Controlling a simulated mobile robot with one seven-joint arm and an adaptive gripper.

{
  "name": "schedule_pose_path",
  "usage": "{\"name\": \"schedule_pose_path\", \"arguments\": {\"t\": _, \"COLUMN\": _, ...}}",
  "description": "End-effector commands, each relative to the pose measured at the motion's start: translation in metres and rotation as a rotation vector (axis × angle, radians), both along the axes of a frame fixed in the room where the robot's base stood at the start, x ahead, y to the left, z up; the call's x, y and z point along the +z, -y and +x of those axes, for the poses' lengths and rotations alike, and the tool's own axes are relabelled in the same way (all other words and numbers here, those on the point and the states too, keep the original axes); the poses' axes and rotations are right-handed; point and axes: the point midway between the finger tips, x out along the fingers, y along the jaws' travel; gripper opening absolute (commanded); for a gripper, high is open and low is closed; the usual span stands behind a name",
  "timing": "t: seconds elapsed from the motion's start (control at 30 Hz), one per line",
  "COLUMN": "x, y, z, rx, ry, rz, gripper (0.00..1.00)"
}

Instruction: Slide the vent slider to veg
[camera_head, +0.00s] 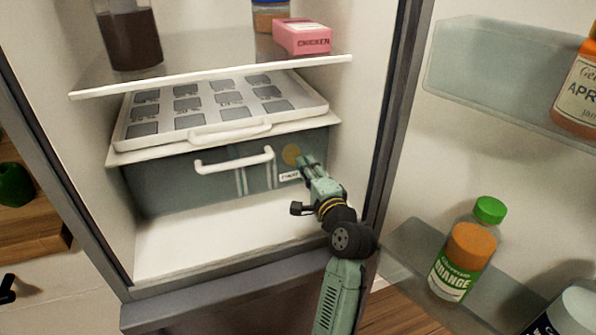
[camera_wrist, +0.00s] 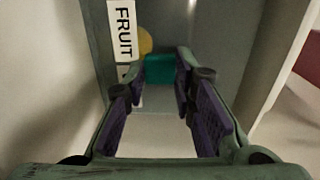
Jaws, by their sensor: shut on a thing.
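The vent slider (camera_wrist: 160,68) is a small teal block on the front of the crisper drawer (camera_head: 165,190). In the wrist view it sits between my fingertips, beside the lower end of a white label (camera_wrist: 123,30) that reads FRUIT. Another part of the label is mostly hidden behind my left finger, and no VEG marking can be read. My gripper (camera_head: 304,163) is at the right part of the drawer front, shut on the slider; its fingers (camera_wrist: 163,82) flank the block. In the head view the label (camera_head: 289,176) is too small to read and the slider cannot be made out.
A yellow-orange round shape (camera_head: 291,155) shows at the drawer front near my gripper. The drawer has a white handle (camera_head: 233,160). A white tray (camera_head: 310,100) lies above it. The fridge's right wall is close to my arm. The white floor (camera_head: 200,240) below is clear.

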Motion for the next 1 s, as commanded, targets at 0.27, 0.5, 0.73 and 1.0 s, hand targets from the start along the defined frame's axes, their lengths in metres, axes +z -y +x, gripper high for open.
{"name": "schedule_pose_path", "arguments": {"t": 0.27, "x": -0.0003, "y": -0.0018, "z": 0.0004, "rx": 0.003, "ry": -0.001, "rz": 0.0, "gripper": 0.31}}
{"name": "schedule_pose_path", "arguments": {"t": 0.5, "x": -0.0001, "y": -0.0015, "z": 0.0003, "rx": 0.002, "ry": 0.0, "rz": 0.0, "gripper": 0.45}}
{"name": "schedule_pose_path", "arguments": {"t": 0.73, "x": 0.0, "y": -0.0014, "z": 0.0002, "rx": 0.001, "ry": 0.0, "rz": 0.0, "gripper": 0.45}}
{"name": "schedule_pose_path", "arguments": {"t": 1.0, "x": 0.0, "y": -0.0032, "z": 0.0001, "rx": 0.002, "ry": 0.0, "rz": 0.0, "gripper": 0.45}}
